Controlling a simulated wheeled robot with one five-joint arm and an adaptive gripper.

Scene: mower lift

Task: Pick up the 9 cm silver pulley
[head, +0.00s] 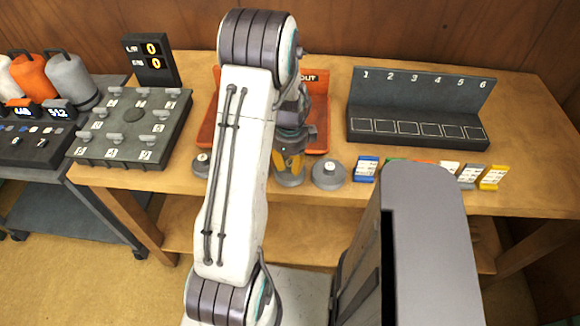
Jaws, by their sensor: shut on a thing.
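My gripper (289,168), with yellow fingers, points down at the front part of the wooden table. It is shut on a grey-silver pulley (289,182), whose lower rim shows under the fingertips. The fingers cover most of it, and I cannot tell whether it is clear of the table. A wider silver pulley (328,174) with a raised hub lies just right of it. A small silver pulley (202,164) lies to the left, partly hidden by my arm. No sizes are readable on the pulleys.
An orange tray (318,122) stands behind my gripper. A dark rack (420,118) numbered 1 to 6 is at the back right, with several coloured cards (494,178) in front. A dark board with pegs (135,125) is on the left. My column blocks the lower right.

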